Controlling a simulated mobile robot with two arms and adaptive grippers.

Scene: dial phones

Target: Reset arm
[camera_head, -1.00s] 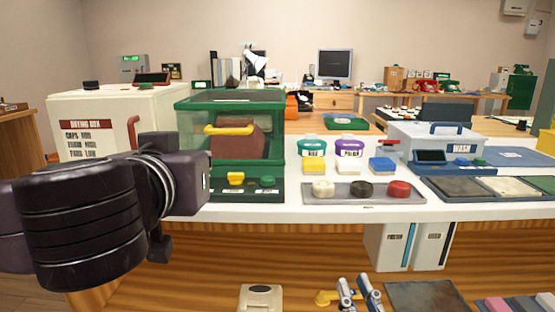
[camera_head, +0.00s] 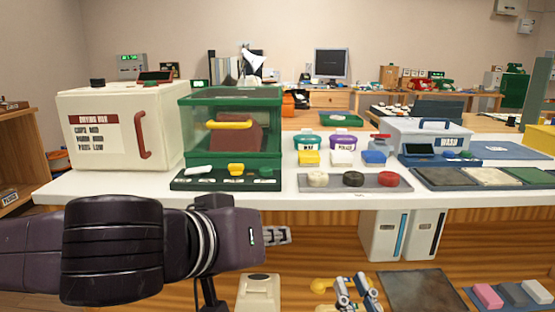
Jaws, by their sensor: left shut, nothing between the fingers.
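My left arm comes in from the left, in front of the white bench. My right gripper (camera_head: 356,291) shows low in the middle, cut off by the bottom edge of the picture. Its fingers are small in view, and I cannot tell whether they are apart or together.
The bench (camera_head: 450,201) carries a cream drying box (camera_head: 110,155), a green clear-fronted case (camera_head: 235,110), a grey tray (camera_head: 335,185) with three round pieces, and a wash box (camera_head: 425,140). Two white bins (camera_head: 385,235) stand below.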

